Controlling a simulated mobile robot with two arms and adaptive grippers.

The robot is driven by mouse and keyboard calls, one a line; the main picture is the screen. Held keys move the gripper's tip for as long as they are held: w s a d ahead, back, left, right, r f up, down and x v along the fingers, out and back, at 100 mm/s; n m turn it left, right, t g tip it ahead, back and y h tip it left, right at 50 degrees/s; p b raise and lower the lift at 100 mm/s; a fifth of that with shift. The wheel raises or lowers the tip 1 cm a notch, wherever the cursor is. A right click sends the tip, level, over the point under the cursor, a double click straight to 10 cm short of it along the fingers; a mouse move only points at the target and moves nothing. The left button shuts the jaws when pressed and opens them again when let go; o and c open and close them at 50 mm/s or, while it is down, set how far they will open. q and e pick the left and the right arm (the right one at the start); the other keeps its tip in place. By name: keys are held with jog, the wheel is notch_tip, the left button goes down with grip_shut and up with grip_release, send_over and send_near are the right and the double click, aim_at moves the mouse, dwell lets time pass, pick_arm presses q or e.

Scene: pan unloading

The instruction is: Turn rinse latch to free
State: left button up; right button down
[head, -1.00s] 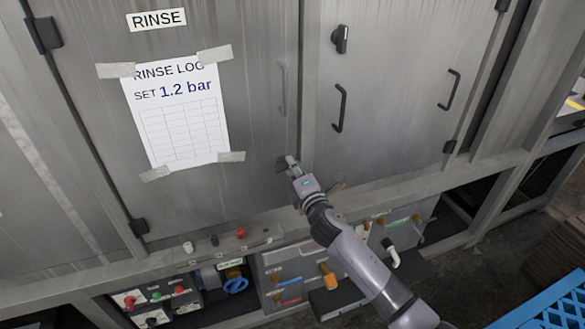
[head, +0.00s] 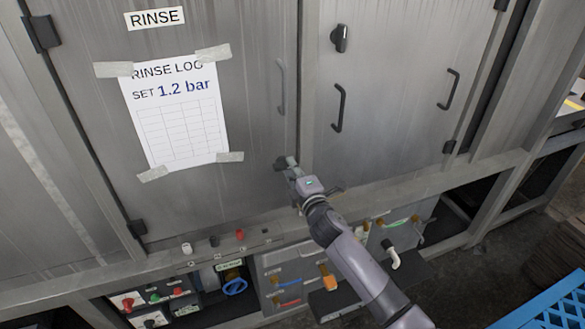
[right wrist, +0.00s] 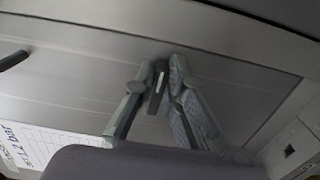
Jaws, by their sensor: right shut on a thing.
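The rinse latch (head: 280,164) is a small dark handle low on the right edge of the rinse door (head: 245,110), under the "RINSE" label. My right gripper (head: 289,163) is at the latch, its fingers partly covering it in the head view. In the right wrist view, the latch (right wrist: 156,90) shows as a dark bar with a pale stripe between the fingertips of my right gripper (right wrist: 160,80). The right gripper is shut on it. The latch's exact angle is hard to tell. My left gripper is not in view.
A taped rinse log sheet (head: 178,118) hangs on the door, left of its grey handle (head: 281,86). The neighbouring door has a dark rotary latch (head: 340,38) and a black handle (head: 339,108). Below are a ledge with buttons (head: 239,235) and valve boxes (head: 290,275). A blue crate (head: 555,305) stands lower right.

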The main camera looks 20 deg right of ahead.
jog(key=c, duration=1.6)
grip_release()
jog(key=shift+c, duration=0.2)
jog(key=s, duration=1.2)
jog(key=shift+d, duration=0.25)
jog(key=shift+f, duration=0.1)
